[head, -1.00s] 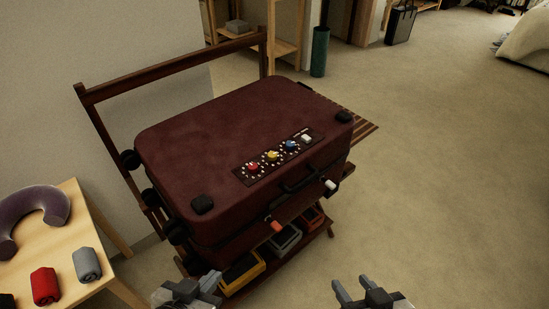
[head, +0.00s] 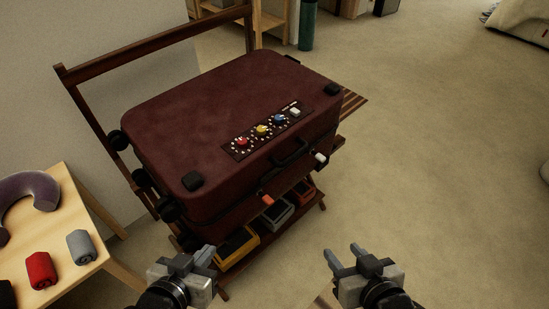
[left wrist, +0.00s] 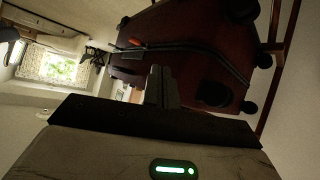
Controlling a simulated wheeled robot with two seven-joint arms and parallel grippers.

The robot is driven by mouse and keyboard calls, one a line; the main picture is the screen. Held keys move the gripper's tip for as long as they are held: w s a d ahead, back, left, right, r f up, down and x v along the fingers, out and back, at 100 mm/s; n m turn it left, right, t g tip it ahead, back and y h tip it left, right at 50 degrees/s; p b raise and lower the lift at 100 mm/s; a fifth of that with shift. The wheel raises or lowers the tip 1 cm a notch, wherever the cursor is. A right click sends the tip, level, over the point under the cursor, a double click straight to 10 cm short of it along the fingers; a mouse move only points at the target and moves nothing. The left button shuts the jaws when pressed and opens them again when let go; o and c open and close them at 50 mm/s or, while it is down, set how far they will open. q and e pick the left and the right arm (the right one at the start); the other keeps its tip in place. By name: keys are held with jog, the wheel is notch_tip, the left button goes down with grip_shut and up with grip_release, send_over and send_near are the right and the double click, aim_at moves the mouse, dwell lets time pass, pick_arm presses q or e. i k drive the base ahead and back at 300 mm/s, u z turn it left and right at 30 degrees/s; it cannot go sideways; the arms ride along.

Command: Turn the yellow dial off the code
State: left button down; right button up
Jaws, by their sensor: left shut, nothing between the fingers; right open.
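The yellow dial (head: 262,130) is on the dark code panel (head: 240,153) on top of the closed maroon suitcase (head: 200,110). It sits between a red dial (head: 241,141) and a blue dial (head: 279,118), with white dots around each. The dial's exact setting is too small to read. My left gripper (head: 207,255) is shut and empty, in front of the suitcase's near left side and apart from it. In the left wrist view its closed fingers (left wrist: 161,88) point toward the suitcase (left wrist: 195,55). My right gripper (head: 339,256) is open and empty, right of the suitcase over the floor.
The suitcase lies on a wooden rack (head: 150,47) with yellow and grey bins (head: 236,247) below. A side table (head: 62,222) at left holds a neck pillow (head: 30,190), a red roll (head: 40,270) and a grey roll (head: 81,246). Floor at right is clear.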

aim_at(261, 129)
jog(key=u, duration=0.3)
jog(key=k, duration=0.35)
jog(key=u, duration=1.15)
jog(key=i, duration=0.8)
jog(key=z, duration=1)
